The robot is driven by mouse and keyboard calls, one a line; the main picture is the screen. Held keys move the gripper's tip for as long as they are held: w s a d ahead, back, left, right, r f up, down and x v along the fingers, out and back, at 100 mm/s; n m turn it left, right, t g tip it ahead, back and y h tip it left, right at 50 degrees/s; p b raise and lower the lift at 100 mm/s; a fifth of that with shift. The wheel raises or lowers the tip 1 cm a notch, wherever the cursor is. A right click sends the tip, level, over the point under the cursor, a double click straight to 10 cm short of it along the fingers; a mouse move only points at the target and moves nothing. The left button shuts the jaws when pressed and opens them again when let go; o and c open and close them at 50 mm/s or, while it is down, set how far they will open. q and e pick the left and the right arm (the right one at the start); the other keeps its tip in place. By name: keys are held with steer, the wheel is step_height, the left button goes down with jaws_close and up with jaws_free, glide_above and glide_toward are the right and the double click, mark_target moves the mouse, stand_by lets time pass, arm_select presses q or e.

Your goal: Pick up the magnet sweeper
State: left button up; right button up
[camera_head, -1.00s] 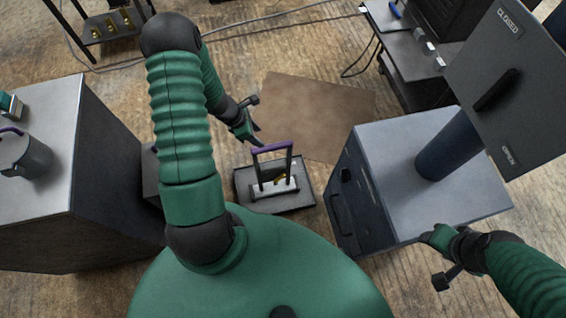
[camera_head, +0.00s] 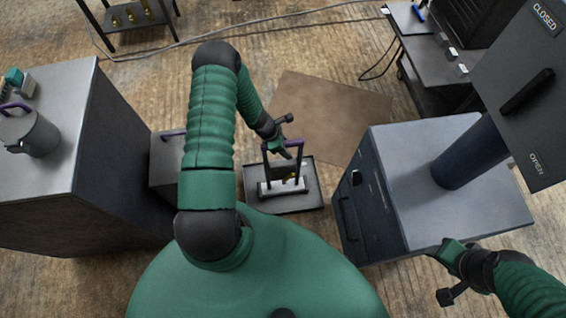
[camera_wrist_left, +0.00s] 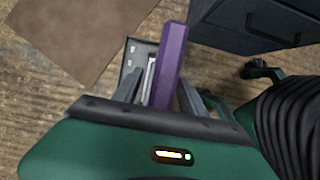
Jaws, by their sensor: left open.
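The magnet sweeper (camera_head: 283,187) has a pale bar at its base and a tall dark frame topped by a purple handle. It stands upright in a dark tray (camera_head: 316,192) on the floor. My left gripper (camera_head: 283,150) is at the handle from above and behind it. In the left wrist view the purple handle (camera_wrist_left: 171,62) runs between the two grey fingers of my left gripper (camera_wrist_left: 168,92), which are open. I cannot tell whether either finger touches it. My right gripper (camera_head: 442,272) is at the lower right, away from the sweeper; its opening is unclear.
A blue-grey cabinet (camera_head: 440,150) with a post and a panel marked CLOSED and OPEN stands right of the tray. A tall grey cabinet (camera_head: 70,130) with a mug (camera_head: 32,135) stands left. A brown mat (camera_head: 330,115) lies beyond the tray.

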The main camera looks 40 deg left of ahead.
arm_select(q)
steer(key=shift+f, duration=0.3)
stand_by(0.4)
jaws_close()
steer(key=shift+w+r, duration=0.1)
